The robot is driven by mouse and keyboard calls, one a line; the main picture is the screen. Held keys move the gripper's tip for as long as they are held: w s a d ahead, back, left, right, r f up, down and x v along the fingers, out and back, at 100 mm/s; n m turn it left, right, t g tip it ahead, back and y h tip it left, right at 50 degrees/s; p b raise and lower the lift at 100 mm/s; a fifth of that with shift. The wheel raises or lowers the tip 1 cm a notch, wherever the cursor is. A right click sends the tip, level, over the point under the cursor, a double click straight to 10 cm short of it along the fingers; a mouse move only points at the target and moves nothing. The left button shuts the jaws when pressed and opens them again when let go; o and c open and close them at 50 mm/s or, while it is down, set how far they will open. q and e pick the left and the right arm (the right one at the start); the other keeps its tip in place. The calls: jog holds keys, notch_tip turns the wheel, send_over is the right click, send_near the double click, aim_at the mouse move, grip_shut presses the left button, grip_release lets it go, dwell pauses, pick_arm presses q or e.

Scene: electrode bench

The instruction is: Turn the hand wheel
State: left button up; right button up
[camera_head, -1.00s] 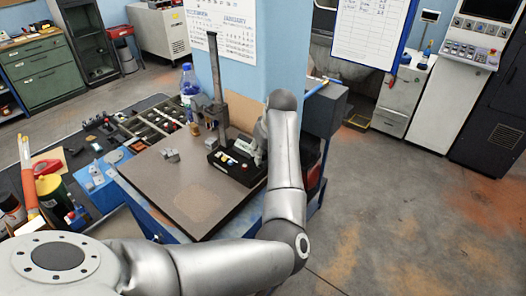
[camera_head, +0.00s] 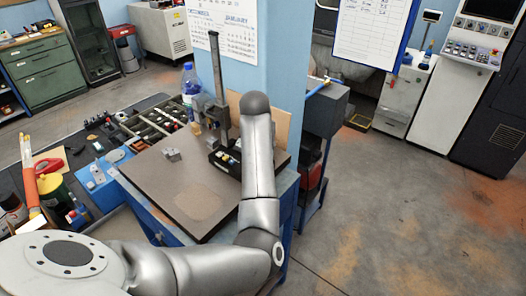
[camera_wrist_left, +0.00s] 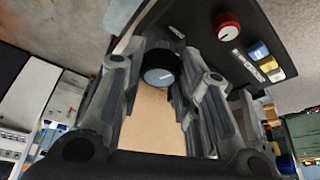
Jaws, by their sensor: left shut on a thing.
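A dark bench instrument (camera_head: 216,158) with a tall upright post (camera_head: 217,80) stands at the back of the brown worktop (camera_head: 185,196). My left arm covers its right part, and my left gripper is hidden behind the arm in the head view. In the left wrist view, my left gripper (camera_wrist_left: 165,80) has its two fingers on either side of a dark round hand wheel (camera_wrist_left: 159,76) with a pale grey face. It is shut on this wheel. My right gripper is in neither view.
In the left wrist view, a red knob (camera_wrist_left: 228,26) and coloured buttons (camera_wrist_left: 262,58) sit on the black housing beside the fingers. A small grey metal block (camera_head: 172,154) lies on the worktop. A blue pillar (camera_head: 271,60) rises behind. The worktop's front is clear.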

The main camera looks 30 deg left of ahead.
pick_arm(q)
jog(key=shift+a+r+m+t+h, duration=0.15)
jog(key=shift+m+h, duration=0.15)
jog(key=shift+m, duration=0.55)
jog(key=shift+a+f+m+t+h, duration=0.15)
jog(key=shift+m+h, duration=0.15)
jog(key=shift+m, duration=0.55)
jog(key=shift+d+r+m, duration=0.1)
jog(key=shift+d+m, duration=0.05)
jog(key=shift+m, duration=0.15)
jog(key=o, duration=1)
